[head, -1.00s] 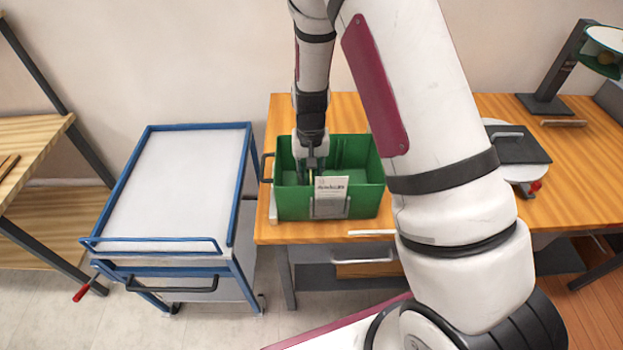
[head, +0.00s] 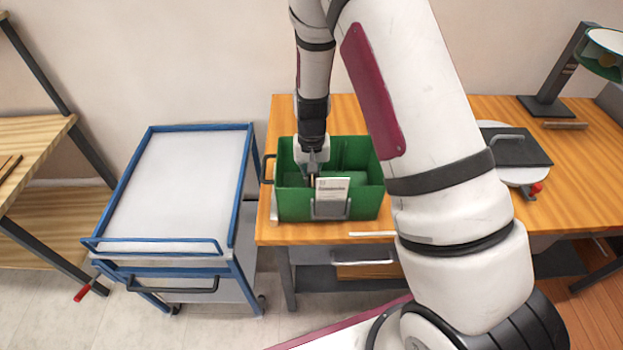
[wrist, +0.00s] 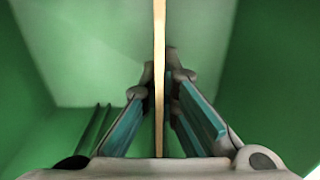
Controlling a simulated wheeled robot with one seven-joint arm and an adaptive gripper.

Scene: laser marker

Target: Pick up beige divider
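The beige divider (wrist: 159,60) is a thin upright strip seen edge-on in the wrist view. It runs from the top of the picture down between the fingers. My gripper (wrist: 160,66) has one fingertip close on each side of it, and the fingers look shut on it. In the head view my gripper (head: 313,172) points down inside the green bin (head: 292,206). Its fingertips and most of the divider are hidden there by the bin's front wall and label card.
A white label card (head: 332,189) stands in a holder on the bin's front. The bin sits on a wooden table (head: 400,228). A blue-framed cart (head: 170,185) stands to the left. A round white device with a dark plate (head: 522,150) is to the right.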

